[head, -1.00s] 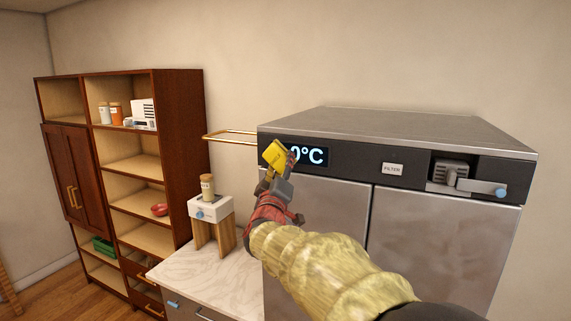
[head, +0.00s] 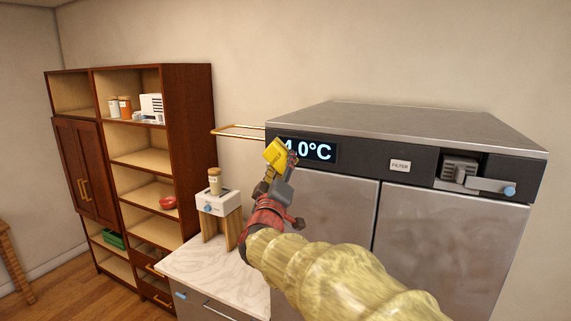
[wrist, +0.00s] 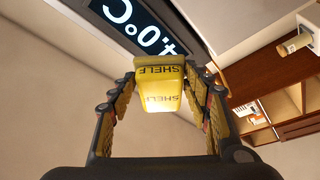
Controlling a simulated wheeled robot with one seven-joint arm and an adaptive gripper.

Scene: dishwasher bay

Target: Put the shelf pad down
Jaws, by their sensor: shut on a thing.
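The shelf pad is a small yellow block (wrist: 160,90) with "SHELF" printed on it in the wrist view. It sits between the two fingers of my gripper (wrist: 160,105), which is shut on it. In the head view the yellow pad (head: 274,150) is held up at the tip of my gripper (head: 283,165), in front of the left end of the steel cabinet's display. The pad touches no surface that I can see. My gripper hides part of the display and of the cabinet's left edge.
A steel cabinet (head: 420,125) with a display (head: 318,151) fills the right. A marble-topped counter (head: 215,265) holds a white device (head: 218,202) with a jar (head: 214,180). A brown shelf unit (head: 187,120) stands left, some shelves partly free.

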